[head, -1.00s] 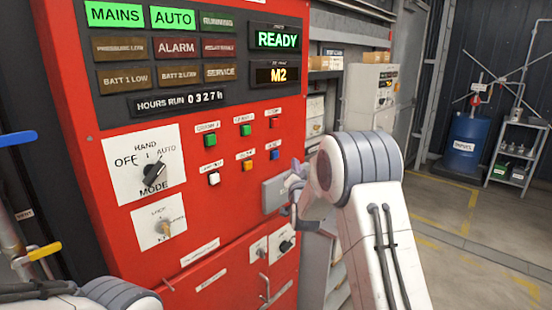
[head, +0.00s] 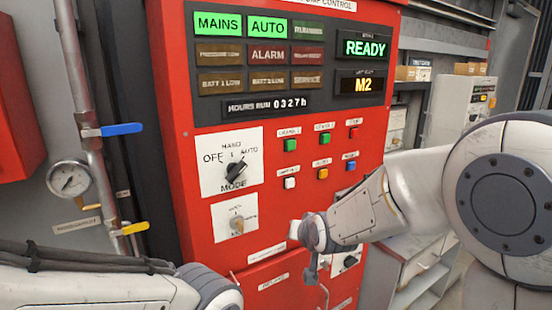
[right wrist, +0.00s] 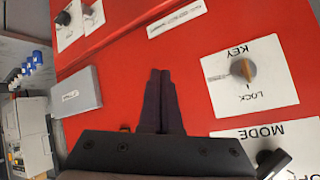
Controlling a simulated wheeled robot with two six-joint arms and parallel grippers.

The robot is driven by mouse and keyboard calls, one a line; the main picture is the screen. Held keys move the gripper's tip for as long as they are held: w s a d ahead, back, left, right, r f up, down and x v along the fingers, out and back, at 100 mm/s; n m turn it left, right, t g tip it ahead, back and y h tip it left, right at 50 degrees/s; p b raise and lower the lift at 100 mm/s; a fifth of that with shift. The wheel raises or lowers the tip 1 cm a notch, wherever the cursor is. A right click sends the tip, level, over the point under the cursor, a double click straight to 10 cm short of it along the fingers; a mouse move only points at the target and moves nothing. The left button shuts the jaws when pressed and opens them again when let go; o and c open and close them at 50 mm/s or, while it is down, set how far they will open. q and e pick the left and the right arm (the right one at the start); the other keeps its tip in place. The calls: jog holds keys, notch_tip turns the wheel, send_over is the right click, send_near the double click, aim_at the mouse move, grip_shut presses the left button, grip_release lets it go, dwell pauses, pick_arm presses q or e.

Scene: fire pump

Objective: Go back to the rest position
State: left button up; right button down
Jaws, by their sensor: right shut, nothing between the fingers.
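My right arm comes in from the right in the head view. My right gripper (head: 312,267) is in front of the lower part of the red control panel (head: 228,139), below the button rows. In the right wrist view its two dark fingers (right wrist: 160,92) are pressed together with nothing between them, pointing along the red face. My left arm shows as a link at the lower left of the head view; its gripper is out of view.
The mode knob (head: 236,173) and key switch (head: 237,224) are left of my right gripper. A grey box (right wrist: 77,95) sticks out from the panel. Pipes with a blue lever (head: 121,129), yellow lever (head: 131,228) and gauge (head: 69,178) stand left.

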jog(key=s+a+f+n+g, duration=0.1)
jog(key=s+a+n+g, duration=0.1)
jog(key=s, duration=0.5)
jog(key=s+a+f+n+g, duration=0.2)
jog(key=s, duration=0.4)
jog(key=s+d+f+n+g, duration=0.1)
jog(key=s+n+g, duration=0.1)
jog(key=s, duration=0.8)
jog(key=s+d+f+n+g+h, duration=0.1)
jog(key=s+d+n+g, duration=0.1)
jog(key=s, duration=0.8)
jog(key=shift+s+n+g+h, duration=0.3)
jog(key=shift+n+g, duration=0.2)
jog(key=shift+g, duration=0.5)
